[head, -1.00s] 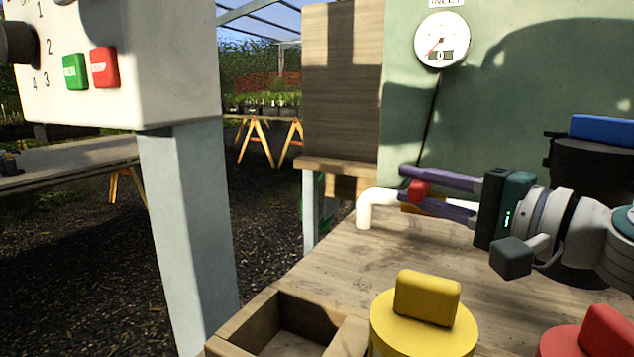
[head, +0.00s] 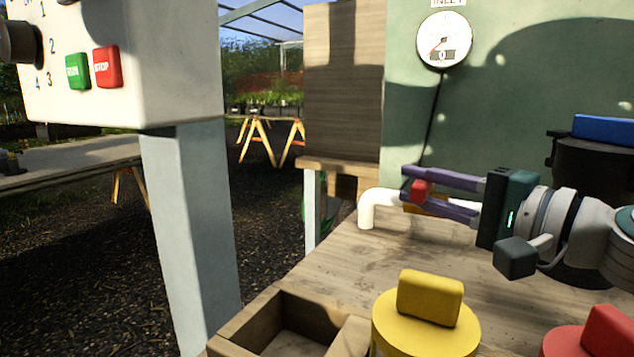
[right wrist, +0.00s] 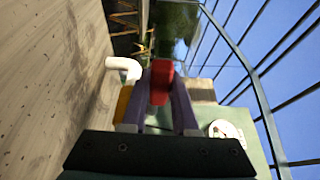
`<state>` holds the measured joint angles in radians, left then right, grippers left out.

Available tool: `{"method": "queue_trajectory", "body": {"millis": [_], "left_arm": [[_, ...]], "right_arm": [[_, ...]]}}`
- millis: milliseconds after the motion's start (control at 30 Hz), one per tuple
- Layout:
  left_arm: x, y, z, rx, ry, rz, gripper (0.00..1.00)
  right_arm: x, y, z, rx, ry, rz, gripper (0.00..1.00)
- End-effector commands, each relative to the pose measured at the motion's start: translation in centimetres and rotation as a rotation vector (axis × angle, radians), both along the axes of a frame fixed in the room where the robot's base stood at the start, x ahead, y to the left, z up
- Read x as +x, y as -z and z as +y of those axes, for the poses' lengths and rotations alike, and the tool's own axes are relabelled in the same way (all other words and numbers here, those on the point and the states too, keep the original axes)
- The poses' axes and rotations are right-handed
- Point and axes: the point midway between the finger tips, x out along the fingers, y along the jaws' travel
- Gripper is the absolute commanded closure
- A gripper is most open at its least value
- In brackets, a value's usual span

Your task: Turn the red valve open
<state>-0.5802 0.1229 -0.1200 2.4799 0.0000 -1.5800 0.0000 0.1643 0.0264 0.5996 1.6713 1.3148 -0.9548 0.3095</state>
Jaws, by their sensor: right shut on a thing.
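The red valve (head: 421,190) sits on the white pipe (head: 368,208) at the back of the wooden bench. My right gripper (head: 418,188) reaches in from the right and is shut on the red valve, with one purple finger on each side of it. In the right wrist view the red valve (right wrist: 161,82) shows between the two fingers, with the white pipe (right wrist: 122,66) to its left. An orange part (head: 428,206) shows partly behind the lower finger. My left gripper is not in view.
A gauge (head: 444,40) hangs on the green wall. A yellow-topped container (head: 425,322), a red-topped one (head: 590,338) and an open wooden box (head: 240,331) stand at the front. A dark container with a blue top (head: 603,128) is at right. A control panel (head: 150,60) is at left.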

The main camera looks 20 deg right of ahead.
Motion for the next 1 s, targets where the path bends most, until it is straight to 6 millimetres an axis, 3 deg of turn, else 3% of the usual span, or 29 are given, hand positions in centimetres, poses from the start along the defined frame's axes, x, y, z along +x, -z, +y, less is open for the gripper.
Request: {"method": "queue_trajectory", "body": {"millis": [200,567,600,833,1000], "left_arm": [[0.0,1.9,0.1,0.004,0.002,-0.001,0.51],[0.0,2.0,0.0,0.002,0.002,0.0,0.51],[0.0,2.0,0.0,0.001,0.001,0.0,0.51],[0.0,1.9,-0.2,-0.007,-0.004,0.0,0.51],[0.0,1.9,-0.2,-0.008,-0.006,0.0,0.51]], "right_arm": [[-0.4,0.5,-0.6,-0.004,-0.095,0.002,1.0],[-0.6,0.1,-0.5,0.0,-0.129,0.003,1.0],[-0.6,0.1,-0.5,0.0,-0.129,0.003,0.71],[-0.6,0.1,-0.5,0.0,-0.129,0.001,0.45],[-0.6,0.0,-0.5,0.0,-0.129,0.0,0.43]]}}
